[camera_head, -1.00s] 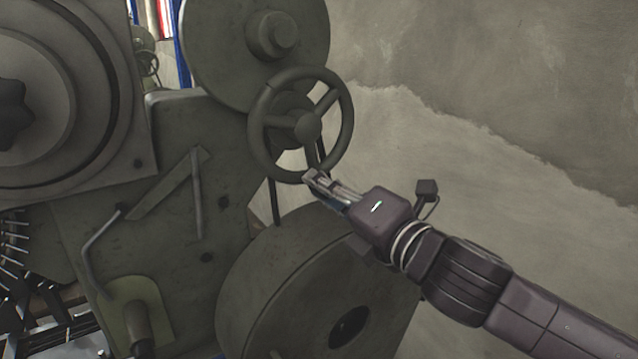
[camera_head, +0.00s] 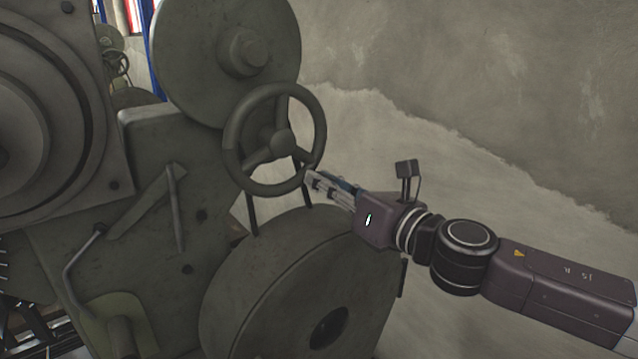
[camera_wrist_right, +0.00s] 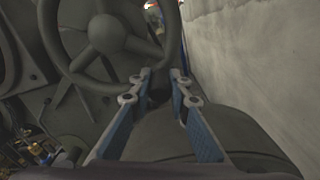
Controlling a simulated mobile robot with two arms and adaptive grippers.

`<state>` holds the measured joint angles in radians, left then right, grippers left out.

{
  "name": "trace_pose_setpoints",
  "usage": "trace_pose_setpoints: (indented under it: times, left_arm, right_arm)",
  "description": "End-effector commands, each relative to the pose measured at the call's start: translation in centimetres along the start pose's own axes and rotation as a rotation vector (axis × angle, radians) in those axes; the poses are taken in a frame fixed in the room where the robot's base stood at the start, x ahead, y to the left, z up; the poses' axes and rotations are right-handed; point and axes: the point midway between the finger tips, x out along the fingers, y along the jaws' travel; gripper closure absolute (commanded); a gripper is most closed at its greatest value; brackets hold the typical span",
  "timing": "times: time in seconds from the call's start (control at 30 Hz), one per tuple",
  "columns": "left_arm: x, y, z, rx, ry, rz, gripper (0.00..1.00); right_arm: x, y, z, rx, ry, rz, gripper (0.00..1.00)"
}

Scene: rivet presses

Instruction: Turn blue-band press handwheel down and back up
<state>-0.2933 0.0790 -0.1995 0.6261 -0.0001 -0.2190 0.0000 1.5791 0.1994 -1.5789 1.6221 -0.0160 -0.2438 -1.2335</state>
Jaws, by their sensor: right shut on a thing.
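The dark grey-green handwheel (camera_head: 238,125) is on the press in the middle of the head view, with a round hub and spokes. My right gripper (camera_head: 310,176) is shut on its rim at the lower right, its arm coming in from the right. In the right wrist view, the handwheel (camera_wrist_right: 52,45) fills the upper left, and the fingers of my right gripper (camera_wrist_right: 161,77) stand on both sides of a dark part of the rim. I cannot make out a blue band on this press. My left gripper is not in view.
A large round disc (camera_head: 185,60) is above the wheel and a broad drum (camera_head: 255,290) below it. A bent lever (camera_head: 82,262) sticks out at the lower left. A bare wall (camera_head: 480,90) stands behind on the right, with free room before it.

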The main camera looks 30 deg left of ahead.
Motion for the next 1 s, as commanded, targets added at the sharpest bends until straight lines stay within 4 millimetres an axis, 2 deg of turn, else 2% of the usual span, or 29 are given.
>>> trace_pose_setpoints:
  times: [0.3,0.67,0.7,0.8,0.87,1.0]
  left_arm:
    - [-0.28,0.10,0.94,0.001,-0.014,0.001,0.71]
    - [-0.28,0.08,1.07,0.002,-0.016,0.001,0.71]
    - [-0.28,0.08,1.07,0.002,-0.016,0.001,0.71]
    - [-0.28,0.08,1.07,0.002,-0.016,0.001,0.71]
    - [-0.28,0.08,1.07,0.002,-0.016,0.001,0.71]
    - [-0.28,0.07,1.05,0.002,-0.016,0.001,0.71]
  right_arm:
    - [-0.02,-0.48,0.60,-0.063,-0.002,-0.004,1.00]
    - [-0.02,-0.49,0.70,-0.065,-0.003,-0.004,1.00]
    - [-0.02,-0.48,0.70,-0.065,-0.003,-0.004,0.81]
    - [-0.02,-0.46,0.68,-0.064,-0.003,-0.004,0.70]
    - [-0.02,-0.43,0.66,-0.064,-0.003,-0.003,0.66]
    - [-0.01,-0.38,0.61,-0.064,-0.002,-0.002,0.66]
